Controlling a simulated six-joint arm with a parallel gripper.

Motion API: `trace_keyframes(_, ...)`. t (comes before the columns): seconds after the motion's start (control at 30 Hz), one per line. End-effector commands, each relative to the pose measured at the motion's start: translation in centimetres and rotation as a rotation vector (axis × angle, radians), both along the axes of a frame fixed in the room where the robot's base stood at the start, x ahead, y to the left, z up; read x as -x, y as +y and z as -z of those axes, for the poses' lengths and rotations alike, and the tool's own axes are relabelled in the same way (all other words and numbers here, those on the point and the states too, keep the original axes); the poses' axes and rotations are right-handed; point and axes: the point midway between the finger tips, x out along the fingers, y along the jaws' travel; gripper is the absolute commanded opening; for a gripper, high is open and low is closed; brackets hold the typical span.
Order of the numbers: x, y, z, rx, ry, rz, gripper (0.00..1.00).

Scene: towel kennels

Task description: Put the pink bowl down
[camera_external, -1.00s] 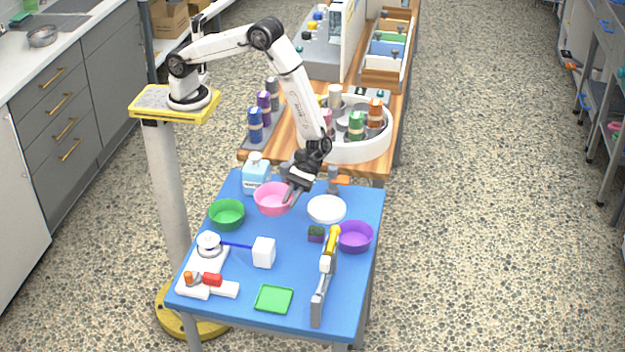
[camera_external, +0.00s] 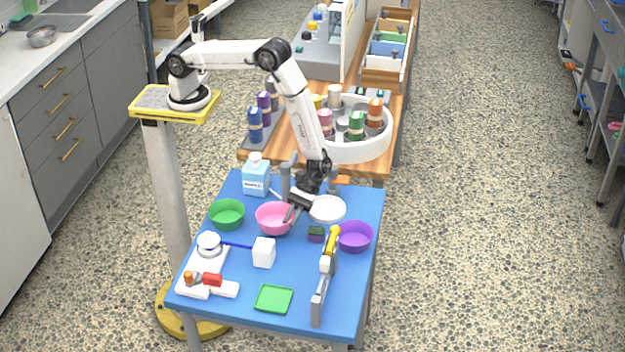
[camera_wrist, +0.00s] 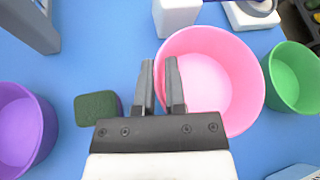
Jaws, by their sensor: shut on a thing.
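The pink bowl (camera_external: 272,224) is upright near the middle of the blue table (camera_external: 235,292), right of the green bowl (camera_external: 227,215). My gripper (camera_external: 289,218) is shut on its right rim. In the wrist view my two fingertips (camera_wrist: 159,72) straddle the wall of the pink bowl (camera_wrist: 215,82), which appears empty. I cannot tell whether the bowl's base touches the table; the near fingers hide part of the rim.
A white bowl (camera_external: 327,209) and a purple bowl (camera_external: 355,237) are to the right. A small dark sponge (camera_wrist: 97,108) lies between the pink and purple bowls. A white block (camera_external: 263,252) stands in front. A light-blue bottle (camera_external: 256,176) stands behind. Bare table lies around the green tray (camera_external: 274,299).

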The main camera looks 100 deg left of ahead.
Motion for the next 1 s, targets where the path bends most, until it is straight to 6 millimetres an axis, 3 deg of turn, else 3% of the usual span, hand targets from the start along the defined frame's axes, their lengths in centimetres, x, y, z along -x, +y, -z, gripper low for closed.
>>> trace_keyframes(0.3,0.0,0.0,2.7,0.0,-0.001,0.0,0.0)
trace_keyframes(0.73,0.0,0.0,3.1,0.0,-0.001,0.0,0.0)
trace_keyframes(0.77,0.0,0.0,3.0,0.0,-0.001,0.0,0.2)
trace_keyframes(0.8,0.0,0.0,3.0,0.0,-0.001,0.0,0.33)
trace_keyframes(0.87,0.0,0.0,3.0,0.0,-0.001,0.0,0.49)
trace_keyframes(1.0,0.0,0.0,3.0,0.0,-0.001,0.0,0.49)
